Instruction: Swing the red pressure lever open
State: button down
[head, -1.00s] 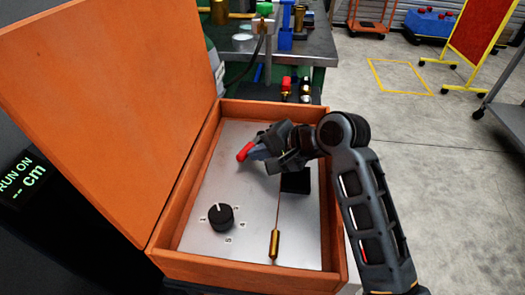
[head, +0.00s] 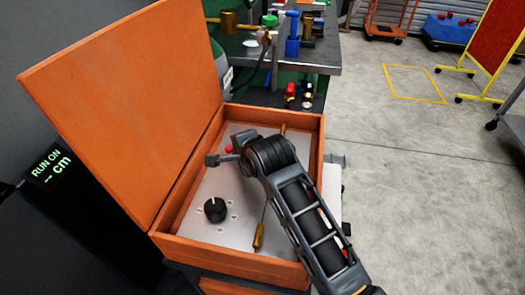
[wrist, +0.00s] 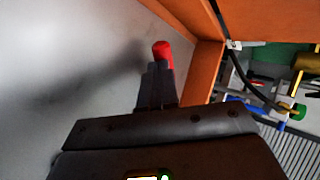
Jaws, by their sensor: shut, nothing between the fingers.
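The red lever end (head: 229,149) shows at the upper part of the grey panel, inside the open orange box. My arm covers most of the lever in the head view. In the wrist view the red end (wrist: 163,53) is just past the tips of my gripper (wrist: 156,72). My gripper's fingers are shut with nothing between them. They lie beside or against the lever's red end; I cannot tell if they touch. In the head view the fingertips are mostly hidden by my own arm.
The orange box (head: 316,200) has its lid (head: 120,105) raised at the left. A black knob (head: 214,209) and a brass-ended rod (head: 258,237) are on the panel. A bench (head: 330,55) with fittings stands behind. Open floor is at the right.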

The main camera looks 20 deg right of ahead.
jog(key=shift+w+a+f, duration=0.1)
jog(key=shift+w+a, duration=0.2)
jog(key=shift+w, duration=0.3)
jog(key=shift+w+a, duration=0.25)
jog(key=shift+w, duration=0.35)
jog(key=shift+w, duration=0.1)
